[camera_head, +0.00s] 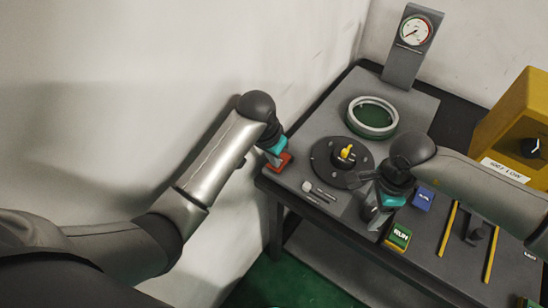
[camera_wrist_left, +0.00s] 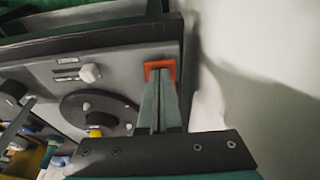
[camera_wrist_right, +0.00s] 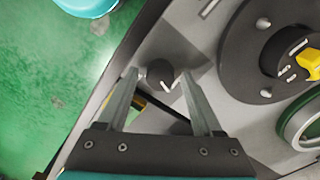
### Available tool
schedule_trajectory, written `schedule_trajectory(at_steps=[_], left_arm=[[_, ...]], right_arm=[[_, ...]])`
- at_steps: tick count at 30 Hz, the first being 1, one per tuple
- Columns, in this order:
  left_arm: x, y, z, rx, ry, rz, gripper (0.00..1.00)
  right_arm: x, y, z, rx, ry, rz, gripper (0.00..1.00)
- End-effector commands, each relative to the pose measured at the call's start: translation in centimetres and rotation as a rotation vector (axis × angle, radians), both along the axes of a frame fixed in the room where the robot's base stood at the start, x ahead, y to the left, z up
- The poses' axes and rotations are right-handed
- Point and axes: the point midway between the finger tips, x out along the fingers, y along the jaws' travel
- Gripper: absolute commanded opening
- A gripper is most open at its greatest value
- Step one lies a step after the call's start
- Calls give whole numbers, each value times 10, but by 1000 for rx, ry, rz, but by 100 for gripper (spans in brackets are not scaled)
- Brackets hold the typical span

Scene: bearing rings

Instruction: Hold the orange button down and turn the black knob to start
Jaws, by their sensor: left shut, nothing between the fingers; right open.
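The orange button (camera_head: 286,157) is at the left end of the grey bench, and it also shows in the left wrist view (camera_wrist_left: 152,65). My left gripper (camera_head: 277,160) is shut and empty, its tips over the button's middle; I cannot tell how far the button is pressed. The black knob (camera_wrist_right: 160,74) sits near the bench's front edge. My right gripper (camera_wrist_right: 159,80) is open, with its fingertips on either side of the knob, apparently not clamped on it. In the head view the right gripper (camera_head: 372,195) partly hides the knob.
A dark round plate with a yellow piece (camera_head: 346,152) lies between the grippers. Behind it are a green-centred ring (camera_head: 372,117) and a gauge (camera_head: 414,30). A green RUN block (camera_head: 398,237), a blue block (camera_head: 423,198) and a yellow box (camera_head: 515,125) are to the right.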

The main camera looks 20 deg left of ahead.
Motion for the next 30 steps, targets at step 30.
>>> schedule_trajectory(at_steps=[30], left_arm=[[-1, 0, -1, 1, 2, 0, 0]], right_arm=[[0, 0, 0, 0, 1, -850, 68]])
